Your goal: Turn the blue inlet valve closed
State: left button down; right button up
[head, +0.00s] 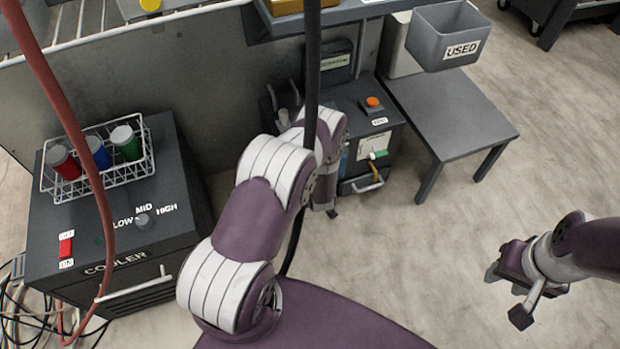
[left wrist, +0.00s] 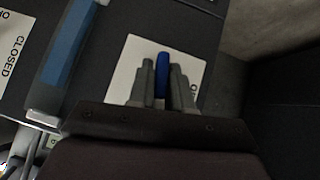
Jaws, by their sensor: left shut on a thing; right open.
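The blue inlet valve handle (left wrist: 162,72) shows in the left wrist view as a narrow blue bar in front of a white label plate (left wrist: 125,72). My left gripper (left wrist: 162,88) is shut on it, with one grey finger on each side. Lettering at the plate's right edge is mostly hidden by a finger. In the head view my own left arm covers the left gripper and the valve. My right gripper (head: 506,295) is open and empty over bare floor at the right.
A clear blue tube (left wrist: 68,45) and a label reading CLOSED (left wrist: 12,60) lie left of the valve. A dark cabinet (head: 350,100) with an orange button (head: 372,102) stands beyond my arm. The cooler (head: 120,235) is left; a grey table (head: 445,115) is right.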

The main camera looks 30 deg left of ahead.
pick_arm(q)
jog(key=shift+w+m+g+y, duration=0.1)
jog(key=shift+m+g+y, duration=0.3)
jog(key=shift+m+g, duration=0.1)
dwell(0.4)
jog(key=c, duration=1.2)
grip_release()
jog(key=shift+f, duration=0.1)
jog(key=shift+o, duration=0.2)
jog(key=p+v, duration=0.5)
jog(key=v, duration=0.7)
jog(key=shift+d+r+p, duration=0.3)
jog(key=shift+p, duration=0.1)
